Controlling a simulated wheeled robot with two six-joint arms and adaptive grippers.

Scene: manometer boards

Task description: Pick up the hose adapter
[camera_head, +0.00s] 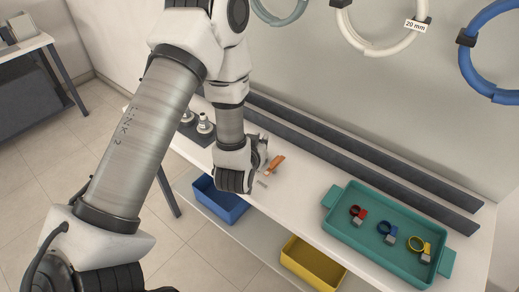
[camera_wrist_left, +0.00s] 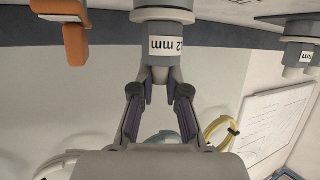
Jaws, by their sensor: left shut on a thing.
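The hose adapter (camera_wrist_left: 165,38) is a grey stepped fitting with a white label whose number ends in "2 mm". In the left wrist view it stands at the top middle. My left gripper (camera_wrist_left: 160,88) is shut on its narrow end, one finger on each side. In the head view my left gripper (camera_head: 263,156) is over the white table, mostly hidden behind my own wrist, and the held adapter cannot be made out there. Another grey adapter (camera_wrist_left: 296,50) is at the right in the wrist view. Grey adapters (camera_head: 205,123) also stand left of my wrist in the head view.
An orange object (camera_head: 274,166) is close beside the gripper. A teal tray (camera_head: 378,253) with coloured rings is at the right of the table. A blue bin (camera_head: 220,203) and a yellow bin (camera_head: 312,263) sit lower down. Hoses (camera_head: 388,40) hang on the wall.

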